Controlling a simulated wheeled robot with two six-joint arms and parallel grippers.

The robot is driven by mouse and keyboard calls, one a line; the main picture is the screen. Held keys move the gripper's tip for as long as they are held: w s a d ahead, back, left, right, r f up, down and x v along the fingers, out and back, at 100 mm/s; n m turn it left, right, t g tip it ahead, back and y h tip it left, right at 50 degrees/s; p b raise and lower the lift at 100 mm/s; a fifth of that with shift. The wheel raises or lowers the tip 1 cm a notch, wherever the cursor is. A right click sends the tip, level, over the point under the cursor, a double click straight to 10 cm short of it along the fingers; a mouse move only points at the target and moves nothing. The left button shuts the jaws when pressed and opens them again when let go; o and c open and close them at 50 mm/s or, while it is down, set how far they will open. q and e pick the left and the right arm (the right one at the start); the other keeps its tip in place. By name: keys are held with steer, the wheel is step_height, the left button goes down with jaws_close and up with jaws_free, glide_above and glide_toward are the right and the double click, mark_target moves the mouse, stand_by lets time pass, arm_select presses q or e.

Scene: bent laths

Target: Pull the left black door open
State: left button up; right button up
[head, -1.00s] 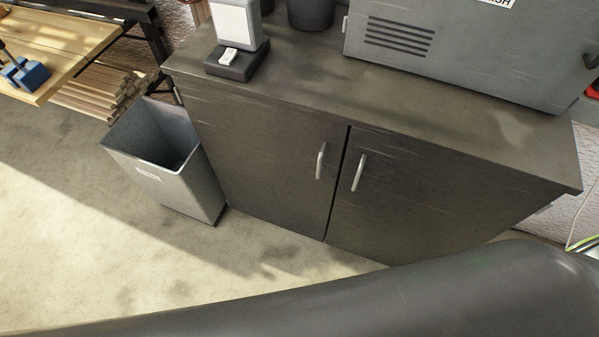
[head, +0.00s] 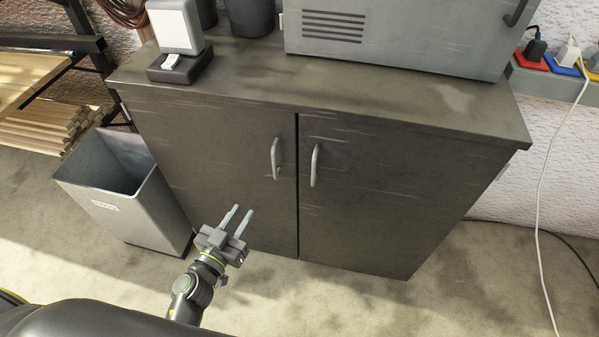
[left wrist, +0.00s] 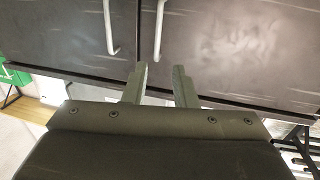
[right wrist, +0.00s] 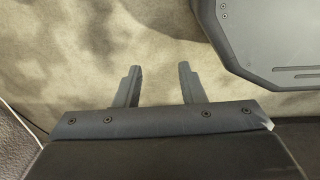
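The left black door (head: 215,150) is shut in the dark cabinet, with a pale upright bar handle (head: 276,158) near its right edge. My left gripper (head: 242,210) is open and empty, in front of the left door, below and left of its handle, not touching it. In the left wrist view the open fingers (left wrist: 159,72) point at the doors, and two handles show beyond them. The right black door (head: 380,190) is also shut, with its own handle (head: 315,165). My right gripper (right wrist: 160,68) is open and empty above the floor, out of the head view.
A grey bin (head: 125,190) stands close to the cabinet's left side. A grey metal case (head: 390,40) and a dark pot (head: 250,15) stand on the cabinet top (head: 230,75). A white cable (head: 540,215) hangs at the right. The floor before the doors is clear.

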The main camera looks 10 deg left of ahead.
mark_target(275, 176)
arm_select(q)
steer(key=x, duration=0.6)
steer(key=b+x, duration=0.1)
steer(key=x, duration=1)
steer(key=shift+w+d+r, duration=0.2)
steer(key=shift+w+r, duration=0.05)
steer(key=shift+r, duration=0.05)
jaws_close()
